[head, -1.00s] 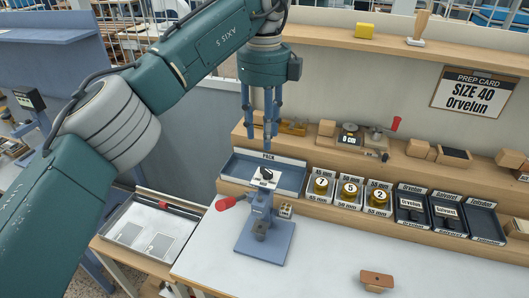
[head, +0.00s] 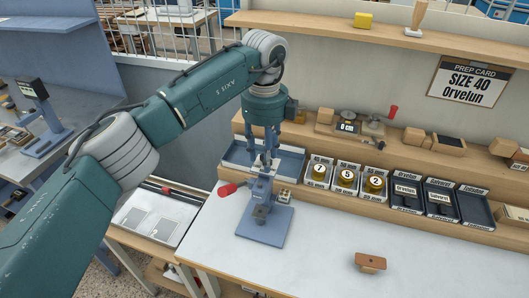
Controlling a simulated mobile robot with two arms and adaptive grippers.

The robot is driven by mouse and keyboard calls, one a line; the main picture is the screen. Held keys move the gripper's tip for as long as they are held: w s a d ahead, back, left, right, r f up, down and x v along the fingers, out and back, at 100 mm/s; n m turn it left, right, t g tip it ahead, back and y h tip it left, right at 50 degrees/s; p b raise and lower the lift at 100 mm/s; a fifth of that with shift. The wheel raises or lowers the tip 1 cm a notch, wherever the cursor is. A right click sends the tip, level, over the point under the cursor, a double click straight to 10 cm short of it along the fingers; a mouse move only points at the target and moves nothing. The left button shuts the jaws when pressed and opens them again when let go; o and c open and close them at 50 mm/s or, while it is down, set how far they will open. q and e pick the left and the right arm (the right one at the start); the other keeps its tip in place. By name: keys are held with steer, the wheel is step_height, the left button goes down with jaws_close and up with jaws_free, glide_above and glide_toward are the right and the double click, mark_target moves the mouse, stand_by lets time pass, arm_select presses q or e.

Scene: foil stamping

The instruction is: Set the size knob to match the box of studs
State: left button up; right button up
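The blue stamping press (head: 264,222) stands on the white bench, with a red-tipped lever (head: 229,190) at its left. A black size knob on its top showed earlier; my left gripper now hides most of it, and its setting cannot be read. My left gripper (head: 264,160) points down over the press top, its fingers apart around the knob's place. Whether they touch it I cannot tell. A small box (head: 284,196), perhaps the box of studs, sits just right of the press; its label is too small to read. My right gripper is not in view.
A blue tray (head: 235,155) lies behind the press. A wooden block with a knob (head: 370,262) lies in front. The bench between is clear.

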arm_select(q)
steer(key=shift+c, duration=0.3)
jaws_close()
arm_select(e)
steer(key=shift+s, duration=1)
